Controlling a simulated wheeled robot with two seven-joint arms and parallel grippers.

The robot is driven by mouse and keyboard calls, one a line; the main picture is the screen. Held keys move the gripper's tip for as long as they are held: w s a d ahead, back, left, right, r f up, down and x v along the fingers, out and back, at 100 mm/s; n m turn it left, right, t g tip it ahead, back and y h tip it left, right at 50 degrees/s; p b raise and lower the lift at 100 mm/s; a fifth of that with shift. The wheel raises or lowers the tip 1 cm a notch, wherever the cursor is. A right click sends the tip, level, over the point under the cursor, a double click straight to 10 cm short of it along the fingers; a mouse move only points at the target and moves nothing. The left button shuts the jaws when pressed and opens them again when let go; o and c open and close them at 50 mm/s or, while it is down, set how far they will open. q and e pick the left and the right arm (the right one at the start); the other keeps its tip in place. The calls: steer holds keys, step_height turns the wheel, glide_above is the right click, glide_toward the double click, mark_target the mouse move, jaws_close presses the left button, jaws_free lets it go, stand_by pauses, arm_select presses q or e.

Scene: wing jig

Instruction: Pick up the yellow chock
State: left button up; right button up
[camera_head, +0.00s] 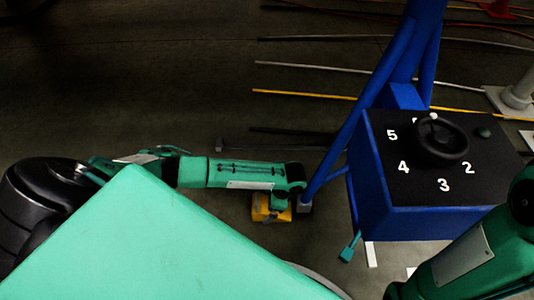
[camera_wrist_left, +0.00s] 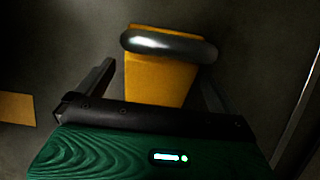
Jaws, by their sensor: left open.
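The yellow chock (camera_head: 262,214) stands on the dark floor beside the foot of a blue frame, partly hidden under my left gripper (camera_head: 284,198). In the left wrist view the yellow chock (camera_wrist_left: 155,82) lies straight ahead, with a rounded grey metal bar (camera_wrist_left: 168,44) across its top. My left gripper (camera_wrist_left: 157,74) is open, its two dark fingers to either side of the chock. I see no contact between fingers and chock. My right arm shows at the lower right of the head view, but its gripper cannot be made out.
A blue stand (camera_head: 408,215) with a black numbered panel and handwheel (camera_head: 440,140) rises right of the chock. Its blue legs come close to my left gripper. Several rods and a yellow bar (camera_head: 305,95) lie on the floor behind. The floor at the upper left is clear.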

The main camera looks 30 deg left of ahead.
mark_target(265, 207)
arm_select(q)
steer(key=b+x, duration=0.2)
steer(key=x, duration=0.1)
steer(key=shift+f, duration=0.2)
steer(key=c, duration=1.6)
steer(key=shift+r, duration=0.1)
steer(key=shift+c, duration=0.4)
steer(key=shift+r, duration=0.1)
